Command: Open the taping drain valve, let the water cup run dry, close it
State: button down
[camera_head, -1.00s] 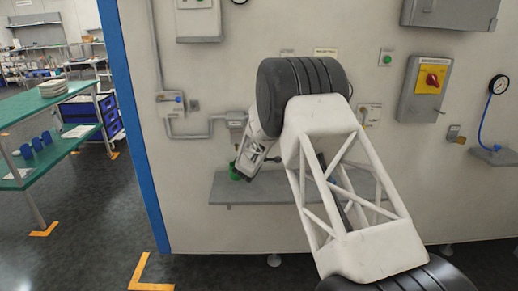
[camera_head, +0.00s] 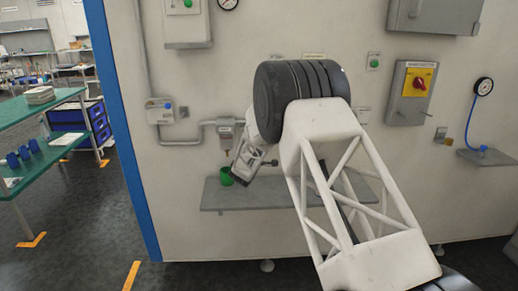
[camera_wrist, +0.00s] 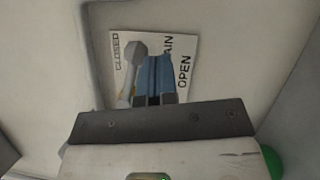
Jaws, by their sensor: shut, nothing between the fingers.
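The drain plate (camera_wrist: 125,45), with the words CLOSED and OPEN, shows in the wrist view. A pale grey lever with a rounded end (camera_wrist: 136,48) lies over it near CLOSED. My gripper (camera_wrist: 155,78) is shut and empty, its blue-grey fingers side by side in front of the plate, just right of the lever. Whether they touch the lever cannot be told. The cup's inside and the valve outlet cannot be made out; my wrist hides part of this area.
The grey shelf (camera_head: 225,199) runs along the pale wall under my arm. A grey pipe (camera_head: 180,142) and a small box (camera_head: 160,110) are at left. A red-knobbed switch box (camera_head: 412,92) and a gauge (camera_head: 484,87) are at right. A green table (camera_head: 60,150) stands far left.

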jog(key=s+a+f, duration=0.2)
jog(key=s+f, duration=0.1)
jog(key=s, duration=0.5)
jog(key=shift+r, duration=0.1)
jog(key=s+d+r+m+g+h, duration=0.5)
jog(key=s+d+r+m+g, duration=0.15)
jog(key=s+d+r, duration=0.5)
jog(key=s+d+r+m+g+y, duration=0.1)
jog(key=s+d+r+m+g, duration=0.2)
jog(key=s, duration=0.5)
jog(key=s+d+r+m+g+y, duration=0.1)
jog(key=s+d+r+g, duration=0.15)
jog(key=s+d, duration=0.4)
jog(key=s+a+m+g+y, duration=0.1)
jog(key=s+a+y, duration=0.1)
jog(key=s, duration=1.1)
jog(key=s+a+m+g+y, duration=0.1)
jog(key=s+y, duration=0.4)
jog(key=s, duration=0.8)
jog(key=s+a+m+y, duration=0.3)
jog(key=s+a, duration=0.1)
jog(key=s, duration=0.8)
jog(key=shift+s+g+y, duration=0.4)
jog(key=shift+a+r, duration=0.1)
jog(key=shift+r, duration=0.05)
